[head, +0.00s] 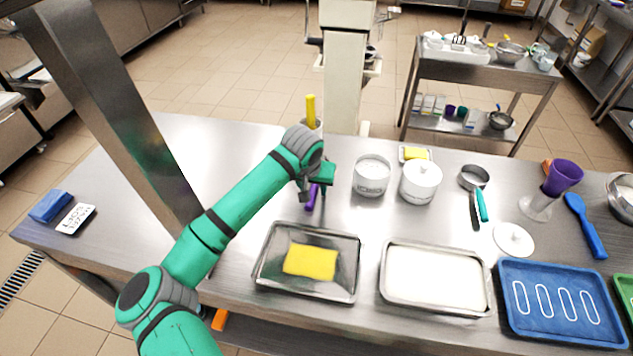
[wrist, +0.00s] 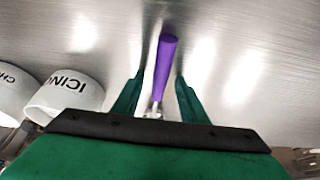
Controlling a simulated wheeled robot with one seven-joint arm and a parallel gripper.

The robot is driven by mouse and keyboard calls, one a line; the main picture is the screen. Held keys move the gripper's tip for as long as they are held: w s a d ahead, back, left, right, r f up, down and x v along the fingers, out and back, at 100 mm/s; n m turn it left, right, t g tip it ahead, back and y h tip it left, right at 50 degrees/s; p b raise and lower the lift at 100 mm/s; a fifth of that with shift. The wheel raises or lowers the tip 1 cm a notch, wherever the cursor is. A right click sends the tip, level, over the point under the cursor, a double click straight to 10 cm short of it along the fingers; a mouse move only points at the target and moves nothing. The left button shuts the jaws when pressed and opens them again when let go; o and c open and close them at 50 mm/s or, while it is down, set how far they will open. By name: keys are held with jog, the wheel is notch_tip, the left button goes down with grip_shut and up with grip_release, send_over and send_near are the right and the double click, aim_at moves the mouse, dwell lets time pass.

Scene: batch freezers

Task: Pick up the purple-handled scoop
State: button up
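The scoop's purple handle (head: 312,198) shows on the steel table beneath my gripper in the head view. The rest of the scoop is mostly hidden there by my gripper. In the wrist view the purple handle (wrist: 166,62) points away between my two green fingers, with a bit of metal at its near end. My gripper (wrist: 160,82) is open, with the fingers on either side of the handle. The handle looks nearer the right finger; I cannot tell whether they touch. My gripper (head: 315,188) is low over the table in the head view.
A white container (head: 372,177) and a lidded white pot (head: 420,183) stand right of my gripper. A tray (head: 268,277) with a yellow block lies in front. A yellow-handled tool (head: 311,108) stands behind.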

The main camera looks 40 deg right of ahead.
aim_at(315, 186)
grip_shut()
dwell(0.4)
jog(key=shift+r, duration=0.45)
jog(key=r, duration=0.3)
jog(key=shift+s+a, duration=0.1)
jog(key=shift+s, duration=0.1)
jog(key=s+a+r, duration=0.6)
jog(key=s+r, duration=0.3)
jog(key=s, duration=0.2)
jog(key=shift+s+a, duration=0.3)
jog(key=shift+a, duration=0.1)
